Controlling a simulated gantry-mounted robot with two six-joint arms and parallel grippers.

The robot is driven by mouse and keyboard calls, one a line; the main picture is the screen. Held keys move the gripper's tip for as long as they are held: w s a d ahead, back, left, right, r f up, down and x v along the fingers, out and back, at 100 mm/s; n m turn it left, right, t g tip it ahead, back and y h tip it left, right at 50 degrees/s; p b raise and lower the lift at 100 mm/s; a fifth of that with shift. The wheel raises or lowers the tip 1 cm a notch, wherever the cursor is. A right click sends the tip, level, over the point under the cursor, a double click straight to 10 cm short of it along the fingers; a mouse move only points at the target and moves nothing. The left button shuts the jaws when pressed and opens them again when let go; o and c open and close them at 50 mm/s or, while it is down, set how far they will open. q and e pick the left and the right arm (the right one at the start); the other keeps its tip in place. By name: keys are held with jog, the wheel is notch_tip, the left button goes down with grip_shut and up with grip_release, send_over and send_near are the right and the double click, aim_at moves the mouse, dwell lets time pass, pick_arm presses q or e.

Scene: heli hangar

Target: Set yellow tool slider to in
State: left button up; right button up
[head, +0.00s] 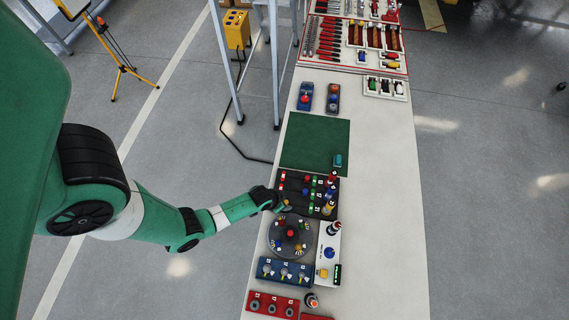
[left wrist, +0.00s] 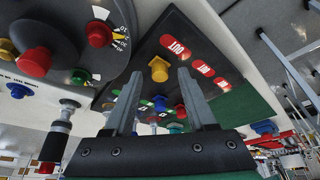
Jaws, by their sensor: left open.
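The yellow tool slider (left wrist: 159,69) is a small yellow knob on a black panel (left wrist: 150,45). In the left wrist view it sits nearest the red OUT label (left wrist: 172,46); two more red labels (left wrist: 203,68) run away from it in a line, the last (left wrist: 222,85) seeming to read IN. My left gripper (left wrist: 158,85) is open, its two fingers on either side of the knob in the picture, with nothing visibly gripped. In the head view my left gripper (head: 284,206) is at the near left corner of the panel; whether it touches the knob I cannot tell.
A round dial plate (head: 291,252) with a red centre knob stands close beside the panel. Other coloured knobs and sliders (head: 329,196) crowd the panel's right. A green mat (head: 315,142) lies beyond it. The table's right side (head: 385,220) is clear.

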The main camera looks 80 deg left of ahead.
pick_arm(q)
jog(key=shift+w+a+f, duration=0.1)
jog(key=shift+w+f, duration=0.05)
jog(key=shift+f, duration=0.25)
grip_shut()
dwell(1.2)
